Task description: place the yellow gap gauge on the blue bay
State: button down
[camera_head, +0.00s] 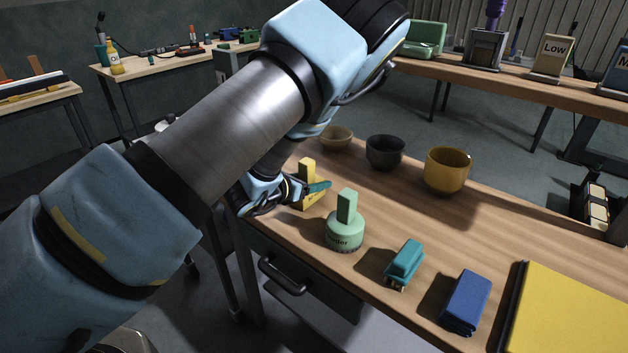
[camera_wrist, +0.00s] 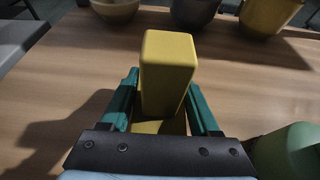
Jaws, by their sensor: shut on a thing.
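The yellow gap gauge (camera_head: 307,172) is an upright block on a wider yellow base, at the left edge of the wooden table. In the wrist view the gauge (camera_wrist: 168,75) stands between the two teal fingers. My gripper (camera_head: 313,187) is shut on it; the wrist view also shows my gripper (camera_wrist: 163,90) with a finger on each side. I cannot tell whether the gauge's base touches the table. I cannot make out a blue bay in either view.
A green round-based object (camera_head: 345,228) stands close to the right of the gauge. A teal tool (camera_head: 404,263), a folded blue cloth (camera_head: 465,301) and a yellow board (camera_head: 572,312) lie nearer the front. A beige bowl (camera_head: 336,138), dark bowl (camera_head: 385,153) and yellow pot (camera_head: 447,171) stand behind.

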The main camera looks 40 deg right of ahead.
jog(key=shift+f, duration=0.1)
jog(key=shift+c, duration=0.6)
grip_release()
jog(key=shift+a, duration=0.1)
jog(key=b+v, duration=0.3)
jog(key=v, duration=0.9)
